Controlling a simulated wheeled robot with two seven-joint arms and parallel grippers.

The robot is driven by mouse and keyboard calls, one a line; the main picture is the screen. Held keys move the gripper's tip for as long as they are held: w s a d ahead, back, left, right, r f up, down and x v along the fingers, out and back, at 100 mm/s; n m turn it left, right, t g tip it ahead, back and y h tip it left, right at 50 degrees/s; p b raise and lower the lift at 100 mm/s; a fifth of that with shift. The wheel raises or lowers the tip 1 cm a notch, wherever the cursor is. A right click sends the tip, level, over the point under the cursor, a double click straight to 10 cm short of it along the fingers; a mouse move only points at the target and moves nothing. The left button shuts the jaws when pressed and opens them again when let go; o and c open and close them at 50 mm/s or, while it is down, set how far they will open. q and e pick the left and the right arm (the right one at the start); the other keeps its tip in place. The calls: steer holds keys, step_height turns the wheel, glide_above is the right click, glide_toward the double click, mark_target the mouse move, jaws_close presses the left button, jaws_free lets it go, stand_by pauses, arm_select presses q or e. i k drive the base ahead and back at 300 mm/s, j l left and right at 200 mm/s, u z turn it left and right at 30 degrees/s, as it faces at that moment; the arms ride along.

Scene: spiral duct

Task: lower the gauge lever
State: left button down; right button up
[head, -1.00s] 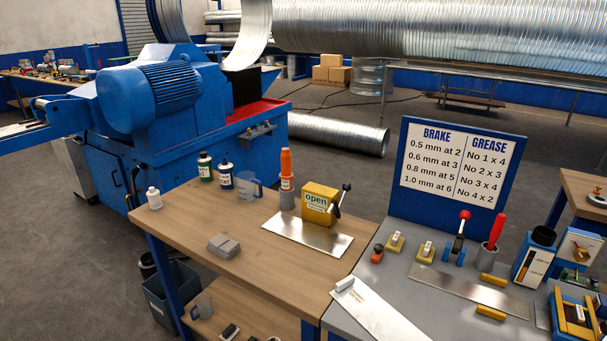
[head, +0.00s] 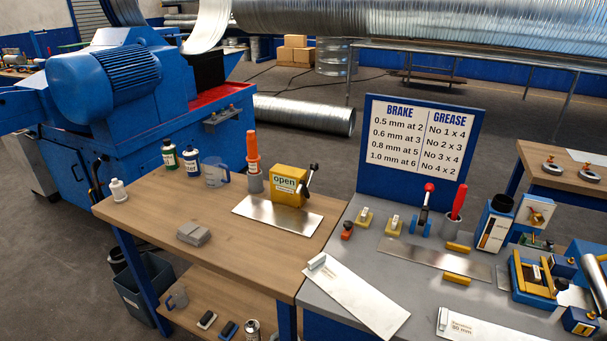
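A yellow block labelled "open" (head: 288,187) stands on the wooden bench (head: 150,220), at the rear edge of a thin metal sheet (head: 275,216). A lever with a black knob (head: 312,178) is on its right side, with the knob up. On the grey bench to the right, another lever with a red knob (head: 427,204) stands upright on a blue base. Neither lever carries a readable gauge label, so I cannot tell by name which is the gauge lever. Neither of my grippers is in view.
An orange-red tool in a grey cup (head: 254,165) stands left of the block. Bottles (head: 169,156) and a clear jug (head: 214,173) stand farther left. A blue sign board (head: 420,145) rises behind the grey bench. The wooden bench's front is mostly clear around a grey block (head: 194,234).

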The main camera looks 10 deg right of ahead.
mark_target(314, 167)
steer(key=i+j, duration=0.15)
steer(key=j, duration=0.7)
steer(key=i+j+z, duration=0.15)
steer(key=j, duration=1.5)
